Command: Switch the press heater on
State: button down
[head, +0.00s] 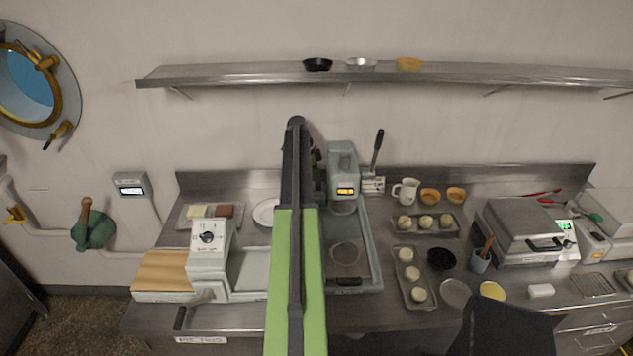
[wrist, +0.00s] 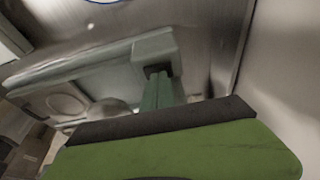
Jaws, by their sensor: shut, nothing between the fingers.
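The press (head: 343,160) is a grey-green machine at the back of the counter, with a small lit orange display (head: 346,191) on its front. A dark lever (head: 377,150) stands up at its right, above a small pale panel (head: 373,185). I cannot make out a heater switch or its position. In the wrist view the grey-green head of the press (wrist: 150,50) is close ahead. My gripper (wrist: 158,120) fills the bottom of that view, shut and empty, apart from the press as far as I can tell. In the head view my arm hides the gripper's tips and the press's left side.
A white machine with a dial (head: 207,237) stands at the left. A white plate (head: 266,212) lies beside my arm. Trays of dough balls (head: 412,277), a jug (head: 407,191) and a dark bowl (head: 441,259) are right of the press. A shelf (head: 450,75) runs above.

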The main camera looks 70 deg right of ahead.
jog(key=s+a+p+v, duration=0.1)
jog(key=p+v, duration=0.7)
jog(key=v, duration=0.1)
jog(key=shift+a+r+p, duration=0.25)
jog(key=shift+a+p, duration=0.15)
jog(key=shift+a, duration=0.05)
jog(key=shift+w, duration=0.15)
